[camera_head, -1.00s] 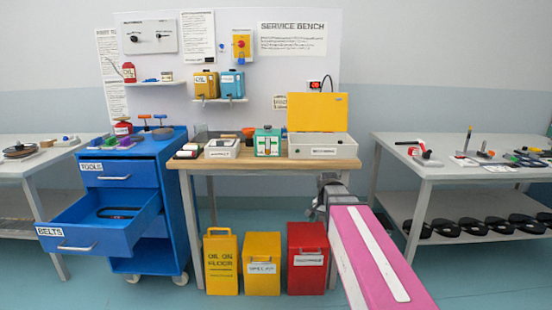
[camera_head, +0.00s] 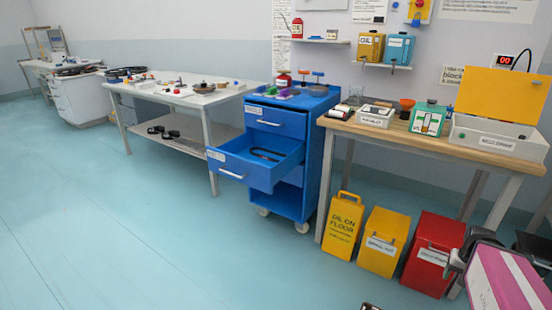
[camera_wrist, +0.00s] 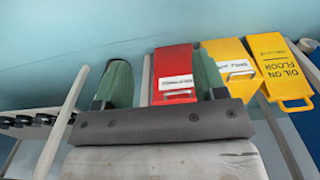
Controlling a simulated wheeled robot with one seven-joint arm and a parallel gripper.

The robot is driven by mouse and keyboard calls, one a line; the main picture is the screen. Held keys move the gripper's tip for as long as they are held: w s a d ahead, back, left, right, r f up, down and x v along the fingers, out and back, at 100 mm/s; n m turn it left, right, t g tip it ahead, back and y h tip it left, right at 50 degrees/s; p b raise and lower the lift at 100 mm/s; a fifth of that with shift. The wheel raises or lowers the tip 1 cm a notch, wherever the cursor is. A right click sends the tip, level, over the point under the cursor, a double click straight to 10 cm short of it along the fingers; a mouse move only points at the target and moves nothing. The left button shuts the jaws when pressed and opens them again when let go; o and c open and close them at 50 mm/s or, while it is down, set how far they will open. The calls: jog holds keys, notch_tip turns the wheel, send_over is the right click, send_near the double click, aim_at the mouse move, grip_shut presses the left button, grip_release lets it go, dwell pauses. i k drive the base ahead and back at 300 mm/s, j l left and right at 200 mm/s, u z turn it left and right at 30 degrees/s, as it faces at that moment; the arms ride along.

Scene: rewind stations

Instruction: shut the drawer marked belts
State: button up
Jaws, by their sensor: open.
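The belts drawer (camera_head: 240,170) is the lower drawer of the blue cart (camera_head: 316,150) in the head view. It is pulled well out to the front left, with a dark belt-like loop inside. Its front has a pale handle and a white label, too small to read clearly now. The tools drawer (camera_head: 279,120) above it is shut. My gripper (camera_wrist: 163,75) is open and empty in the wrist view, its two green fingers apart. In the head view my arm is at the lower right, well away from the drawer, which the wrist view does not show.
A grey table (camera_head: 190,97) stands left of the cart. The floor (camera_head: 150,230) in front of the drawer is clear.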

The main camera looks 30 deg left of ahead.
aim_at(232, 160)
jog(key=u, duration=2.05)
